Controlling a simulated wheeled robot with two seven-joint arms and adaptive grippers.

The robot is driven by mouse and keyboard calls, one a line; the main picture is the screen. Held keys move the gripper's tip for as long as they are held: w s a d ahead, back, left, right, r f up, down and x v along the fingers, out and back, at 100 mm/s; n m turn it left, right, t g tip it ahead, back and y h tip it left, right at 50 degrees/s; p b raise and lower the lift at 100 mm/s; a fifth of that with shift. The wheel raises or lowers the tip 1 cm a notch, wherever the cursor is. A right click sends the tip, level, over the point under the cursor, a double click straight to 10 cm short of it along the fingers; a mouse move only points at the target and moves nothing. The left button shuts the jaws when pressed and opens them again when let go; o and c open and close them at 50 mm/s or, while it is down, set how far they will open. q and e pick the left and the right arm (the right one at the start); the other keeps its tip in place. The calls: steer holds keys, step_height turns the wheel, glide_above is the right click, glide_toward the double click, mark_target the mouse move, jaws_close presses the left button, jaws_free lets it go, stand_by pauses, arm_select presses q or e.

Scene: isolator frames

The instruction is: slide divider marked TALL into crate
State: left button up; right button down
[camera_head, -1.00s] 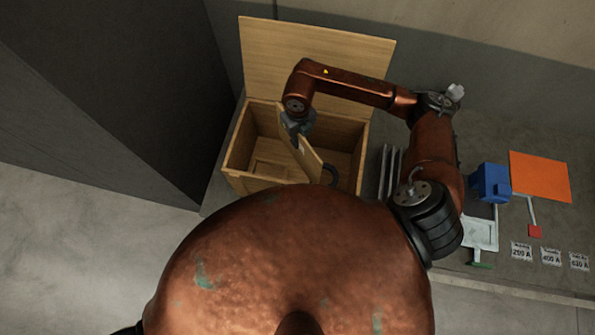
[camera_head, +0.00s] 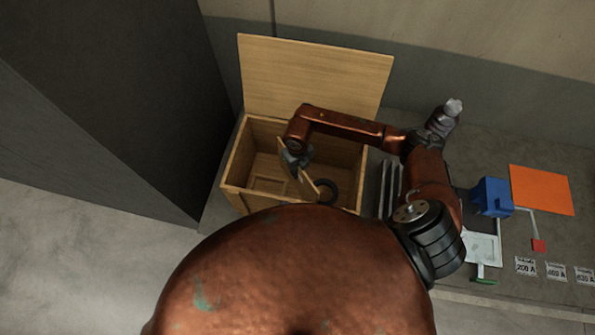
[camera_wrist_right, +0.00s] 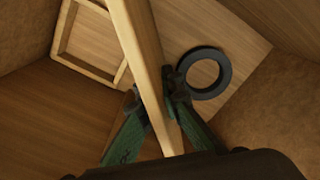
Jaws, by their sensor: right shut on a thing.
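The wooden crate (camera_head: 233,196) stands open on the bench, its lid (camera_head: 315,75) raised at the back. My right gripper (camera_head: 298,164) is over the crate's opening, shut on a thin wooden divider (camera_head: 309,186). In the right wrist view the green fingers of my right gripper (camera_wrist_right: 153,92) press on both faces of the divider (camera_wrist_right: 143,50). The divider stands on edge, at an angle to the crate walls. I cannot read any mark on it, and its lower edge is hidden. My left gripper is out of view.
A black ring (camera_wrist_right: 222,75) lies on the crate floor close beside the divider; a shallow wooden frame (camera_wrist_right: 118,69) is on the other side. Metal rails (camera_head: 385,188), a blue thing (camera_head: 491,196) and an orange sheet (camera_head: 541,190) lie right of the crate.

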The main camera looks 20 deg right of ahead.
steer(key=shift+f, duration=0.2)
steer(key=c, duration=2.1)
jaws_free()
step_height(320, 180, up, 12)
steer(key=shift+r+b, duration=0.15)
steer(key=shift+b, duration=0.4)
